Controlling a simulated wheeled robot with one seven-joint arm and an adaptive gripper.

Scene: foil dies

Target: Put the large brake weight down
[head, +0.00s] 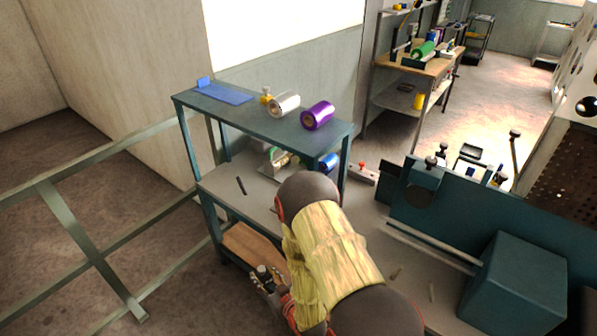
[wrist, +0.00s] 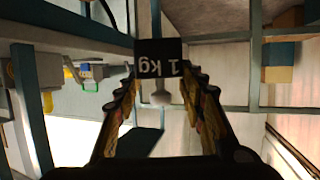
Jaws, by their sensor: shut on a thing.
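The large brake weight (wrist: 158,52) is a dark block marked "1 kg" in white, upside down in the wrist view. It sits between the tips of my gripper (wrist: 160,85), whose ridged fingers close on it from both sides. A pale round knob shows just below it in that view. In the head view my gripper (head: 262,284) is low at the front of the shelf stand, beside its wooden bottom shelf (head: 245,243). A small dark part of the weight (head: 264,272) shows at the fingertips there; my arm hides much of the area behind.
The teal stand's top shelf (head: 262,118) carries a blue tray (head: 224,94), a silver roll (head: 284,105) and a purple roll (head: 317,116). Its grey middle shelf (head: 222,186) has bare room at the left. A metal railing (head: 75,228) runs left; a teal machine (head: 440,205) stands right.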

